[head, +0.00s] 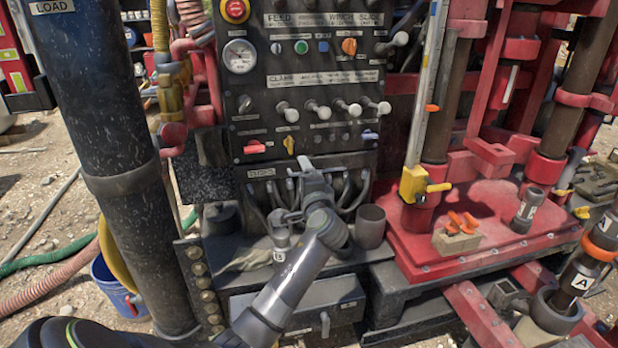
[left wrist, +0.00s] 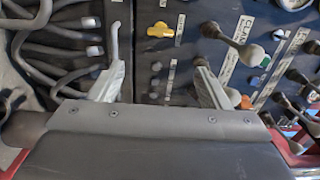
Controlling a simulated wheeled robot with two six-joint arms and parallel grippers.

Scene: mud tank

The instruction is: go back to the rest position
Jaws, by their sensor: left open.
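My left arm comes in from the lower left in the head view, and its gripper (head: 312,178) is just in front of the lower part of the black control panel (head: 305,75). In the left wrist view the two fingers of my left gripper (left wrist: 160,82) are spread apart with nothing between them. The panel face is behind them, with a yellow knob (left wrist: 160,30) and a lever with a round grey knob (left wrist: 250,54) nearby. I cannot tell whether a finger touches the panel. My right gripper is not in view.
Black hoses (left wrist: 40,60) run close to the left finger. A dark cup (head: 371,226) stands right of my wrist. A thick black column (head: 105,120) rises at left. The red deck (head: 440,262) at right holds a wooden block with orange pieces (head: 457,235). A blue bucket (head: 115,290) stands at lower left.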

